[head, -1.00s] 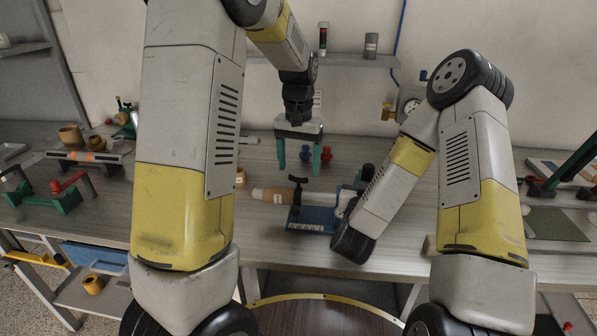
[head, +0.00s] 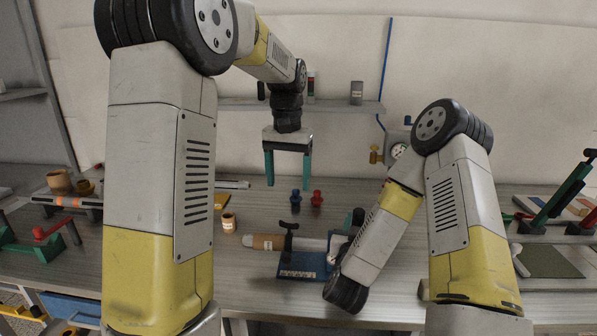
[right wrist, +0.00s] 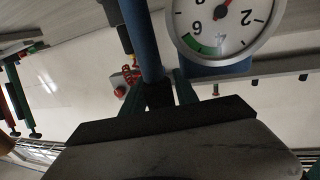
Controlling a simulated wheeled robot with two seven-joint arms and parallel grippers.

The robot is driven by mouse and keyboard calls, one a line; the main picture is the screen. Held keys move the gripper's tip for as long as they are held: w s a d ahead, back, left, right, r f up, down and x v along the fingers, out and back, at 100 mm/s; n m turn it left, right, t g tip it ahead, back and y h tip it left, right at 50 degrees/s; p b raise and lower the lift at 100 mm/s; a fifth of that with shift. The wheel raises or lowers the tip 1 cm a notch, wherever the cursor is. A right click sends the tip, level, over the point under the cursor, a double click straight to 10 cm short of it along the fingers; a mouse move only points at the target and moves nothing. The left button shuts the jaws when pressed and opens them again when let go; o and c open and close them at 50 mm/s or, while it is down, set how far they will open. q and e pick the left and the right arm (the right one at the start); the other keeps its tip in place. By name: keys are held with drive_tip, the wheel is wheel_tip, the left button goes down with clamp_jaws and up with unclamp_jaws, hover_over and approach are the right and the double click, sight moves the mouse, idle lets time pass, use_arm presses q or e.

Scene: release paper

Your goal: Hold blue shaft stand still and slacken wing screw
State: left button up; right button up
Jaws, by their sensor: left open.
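The blue shaft stand (head: 303,265) sits on the bench in the middle of the head view. A pale shaft with a brown end (head: 266,242) lies across it. A black wing screw (head: 289,228) stands up at the stand's left side. My left gripper (head: 288,182) is open and empty, its teal fingers pointing down, above and behind the stand.
Small blue (head: 295,201) and red (head: 317,200) pieces stand behind the stand. A tan cup (head: 229,223) stands to its left. A wall gauge (head: 399,151) is at the back right. A large dial (right wrist: 225,22) is close in the right wrist view. Bench left of the stand is mostly clear.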

drive_tip(key=shift+o, duration=1.3)
drive_tip(key=shift+f, duration=0.1)
wheel_tip(320, 180, up, 14)
drive_tip(key=a+n+g+y, duration=0.2)
drive_tip(key=a+y, duration=0.1)
drive_tip(key=y, duration=0.1)
use_arm(q)
drive_tip(key=s+a+r+t+h, duration=0.1)
drive_tip(key=s+a+t, duration=0.1)
drive_tip(key=s, duration=0.9)
drive_tip(key=s+a+r+n+t+h, duration=0.1)
drive_tip(key=s+a+r+t, duration=0.1)
drive_tip(key=s, duration=1)
drive_tip(key=shift+s+a+r+t, duration=0.2)
drive_tip(key=shift+a+t, duration=0.35)
drive_tip(key=shift+t, duration=0.55)
use_arm(e)
drive_tip(key=s+d+r+g, duration=0.1)
drive_tip(key=s+d+g, duration=0.1)
drive_tip(key=s, duration=0.6)
drive_tip(key=s+d+r+g+y, duration=0.1)
drive_tip(key=s+d+g, duration=0.2)
drive_tip(key=s, duration=0.6)
drive_tip(key=s+d+r+n+g, duration=0.1)
drive_tip(key=s+g, duration=0.3)
drive_tip(key=s, duration=0.5)
drive_tip(key=shift+d+r+y, duration=0.3)
drive_tip(key=shift+d+r, duration=0.05)
drive_tip(key=shift+d, duration=0.45)
